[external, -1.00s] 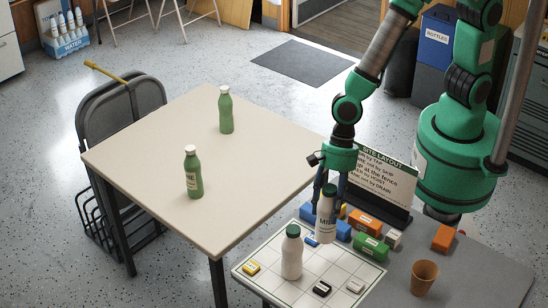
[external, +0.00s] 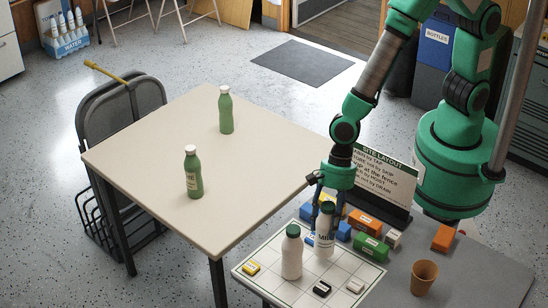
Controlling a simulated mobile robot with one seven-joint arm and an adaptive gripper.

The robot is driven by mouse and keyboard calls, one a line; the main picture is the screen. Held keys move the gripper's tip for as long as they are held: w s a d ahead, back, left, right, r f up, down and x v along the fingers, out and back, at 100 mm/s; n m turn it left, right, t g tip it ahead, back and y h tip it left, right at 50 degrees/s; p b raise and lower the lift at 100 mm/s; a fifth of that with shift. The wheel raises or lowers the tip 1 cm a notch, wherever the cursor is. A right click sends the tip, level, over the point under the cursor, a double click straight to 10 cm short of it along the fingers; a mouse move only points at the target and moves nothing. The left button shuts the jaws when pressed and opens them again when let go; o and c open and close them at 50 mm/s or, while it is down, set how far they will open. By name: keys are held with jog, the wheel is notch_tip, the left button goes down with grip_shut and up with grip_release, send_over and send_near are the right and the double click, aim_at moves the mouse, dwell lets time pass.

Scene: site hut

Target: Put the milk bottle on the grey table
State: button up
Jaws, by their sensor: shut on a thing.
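My gripper (external: 323,222) is shut on the milk bottle (external: 325,243), a white bottle with a dark green cap and a label that partly reads "MILK". The bottle is upright, and its base is at or just above the white grid board (external: 262,287); I cannot tell whether it touches. A second white bottle (external: 292,258) with a green cap stands on the board just to its left. The grey table (external: 465,285) shows its bare top at the lower right, and the board lies over its left part.
Small blocks, including a green one (external: 370,247) and an orange one (external: 443,238), lie around the board. A brown cup (external: 424,278) and a layout sign (external: 385,178) stand on the grey table. Two green bottles stand on the beige table (external: 150,160). The grey table's front right is clear.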

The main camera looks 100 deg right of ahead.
aim_at(327, 234)
jog(key=shift+r, duration=0.1)
jog(key=shift+f+b, duration=0.9)
jog(key=shift+f, duration=1)
jog(key=shift+f, duration=0.15)
jog(key=o, duration=1.4)
jog(key=shift+d+r, duration=0.1)
jog(key=shift+r, duration=0.5)
jog(key=p+v, duration=0.4)
jog(key=v, duration=0.7)
jog(key=shift+s+p, duration=0.1)
jog(key=shift+p, duration=0.3)
jog(key=shift+d+r, duration=0.1)
jog(key=shift+r, duration=0.05)
